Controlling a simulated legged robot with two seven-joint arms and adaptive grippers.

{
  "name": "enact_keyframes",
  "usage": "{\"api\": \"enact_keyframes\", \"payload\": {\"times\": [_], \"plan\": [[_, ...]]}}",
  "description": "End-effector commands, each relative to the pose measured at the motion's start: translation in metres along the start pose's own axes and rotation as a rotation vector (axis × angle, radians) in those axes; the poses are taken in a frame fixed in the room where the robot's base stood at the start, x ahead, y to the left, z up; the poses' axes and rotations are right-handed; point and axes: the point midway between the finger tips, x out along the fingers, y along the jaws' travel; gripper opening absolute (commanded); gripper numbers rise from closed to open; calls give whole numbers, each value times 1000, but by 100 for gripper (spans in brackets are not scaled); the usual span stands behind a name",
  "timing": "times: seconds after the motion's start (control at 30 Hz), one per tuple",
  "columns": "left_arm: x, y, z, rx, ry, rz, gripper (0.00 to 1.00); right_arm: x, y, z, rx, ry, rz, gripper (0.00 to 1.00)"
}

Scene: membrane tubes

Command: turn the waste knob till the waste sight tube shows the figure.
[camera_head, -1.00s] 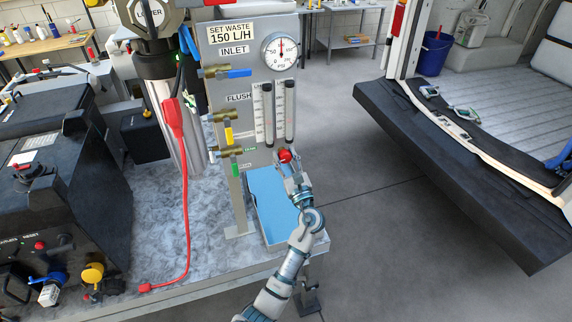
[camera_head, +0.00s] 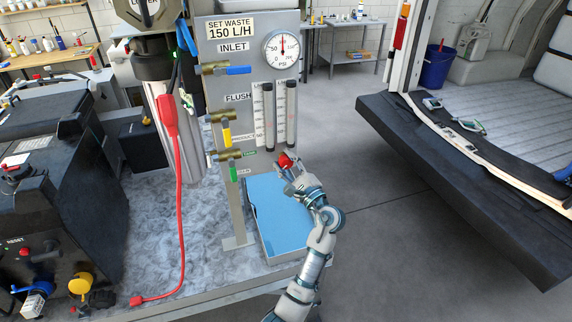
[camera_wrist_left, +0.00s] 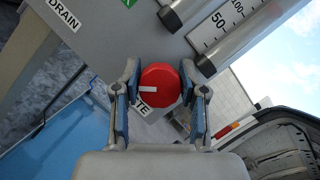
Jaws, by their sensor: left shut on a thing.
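The red waste knob (camera_head: 286,161) sits low on the grey panel, below two sight tubes. A label ending in "TE" is partly hidden below the knob. The right sight tube (camera_head: 291,112) stands above the knob beside a scale; its level is too small to read. The sign (camera_head: 231,27) reads "SET WASTE 150 L/H". My right gripper is out of view.
A pressure gauge (camera_head: 281,47) is above the tubes. Valves with blue (camera_head: 238,70), yellow (camera_head: 227,134) and green (camera_head: 233,172) handles line the panel's left side. A blue tray (camera_head: 278,215) lies under my arm. A red cable (camera_head: 181,190) hangs at left.

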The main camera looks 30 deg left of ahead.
Motion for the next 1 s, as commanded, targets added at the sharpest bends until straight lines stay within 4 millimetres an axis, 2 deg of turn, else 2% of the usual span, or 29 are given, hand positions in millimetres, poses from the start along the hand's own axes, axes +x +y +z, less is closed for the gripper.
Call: {"api": "enact_keyframes", "payload": {"times": [0.5, 0.53, 0.6, 0.9, 1.0], "plan": [[-1, 1, -3, -13, 7, 8, 7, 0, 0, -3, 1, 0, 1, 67], [-1, 1, -3, -13, 6, 7, 49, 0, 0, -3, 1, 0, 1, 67], [-1, 1, -3, -13, 6, 7, 67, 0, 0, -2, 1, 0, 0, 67], [-1, 0, 1, -16, 2, 7, 68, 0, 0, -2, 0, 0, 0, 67], [-7, 0, 0, -15, 3, 6, 68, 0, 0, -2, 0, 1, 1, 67]]}}
